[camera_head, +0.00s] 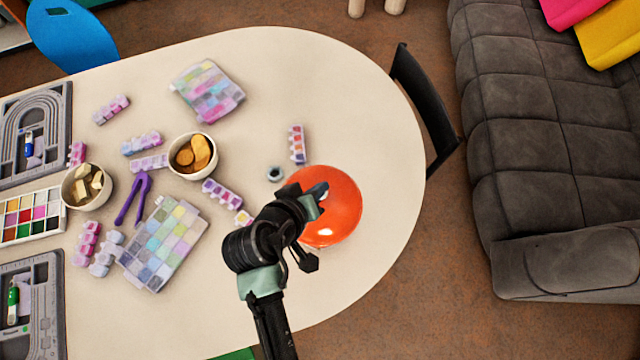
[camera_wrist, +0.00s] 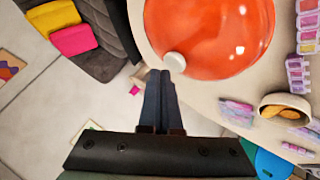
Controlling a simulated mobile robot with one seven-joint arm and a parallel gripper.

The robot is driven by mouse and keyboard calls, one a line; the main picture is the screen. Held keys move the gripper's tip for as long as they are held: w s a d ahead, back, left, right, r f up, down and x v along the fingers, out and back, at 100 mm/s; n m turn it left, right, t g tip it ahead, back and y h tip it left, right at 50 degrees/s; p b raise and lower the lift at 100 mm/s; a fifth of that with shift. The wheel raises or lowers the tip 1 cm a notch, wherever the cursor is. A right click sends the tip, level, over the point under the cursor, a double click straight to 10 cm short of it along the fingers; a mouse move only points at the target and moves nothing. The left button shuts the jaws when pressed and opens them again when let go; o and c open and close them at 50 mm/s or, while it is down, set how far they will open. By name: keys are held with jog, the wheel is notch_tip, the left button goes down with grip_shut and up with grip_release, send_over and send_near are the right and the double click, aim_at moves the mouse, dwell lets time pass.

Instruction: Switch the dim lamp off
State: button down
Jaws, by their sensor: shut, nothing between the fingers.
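The lamp is a glossy orange-red dome (camera_head: 345,205) on the right part of the table. In the wrist view the dome (camera_wrist: 215,30) fills the top middle, with a round white knob (camera_wrist: 175,62) at its lower edge. My gripper (camera_head: 318,192) is over the dome's left part in the head view and hides some of it. In the wrist view my gripper (camera_wrist: 160,74) is shut and empty, its fingertips close beside the knob. I cannot tell whether they touch it, nor whether the lamp is lit.
Left of the lamp on the cream table (camera_head: 385,150) are a small grey cup (camera_head: 275,174), bead strips (camera_head: 297,144), a bowl of orange pieces (camera_head: 193,155) and a bead board (camera_head: 160,245). A black chair (camera_head: 425,110) stands at the right edge. The table right of the lamp is clear.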

jog(key=shift+r, duration=0.35)
notch_tip(320, 180, up, 6)
jog(key=p, duration=0.6)
dwell(0.5)
jog(key=w+a+r+m+t+y+b, duration=0.1)
jog(key=w+r+t+b, duration=0.5)
jog(key=r, duration=0.8)
jog(key=w+r+m+t+y+b, duration=0.15)
jog(key=w+r+t, duration=0.4)
jog(key=r, duration=0.95)
jog(key=s+r+t+y+b, duration=0.1)
jog(key=s+r+t, duration=0.3)
jog(key=r, duration=0.8)
jog(key=s+d+r+t+y+b, duration=0.1)
jog(key=s+r+t+b, duration=0.2)
jog(key=s+r, duration=0.5)
notch_tip(320, 180, up, 4)
jog(key=shift+d+r+t, duration=0.15)
jog(key=shift+d+t, duration=0.1)
jog(key=shift+t, duration=0.2)
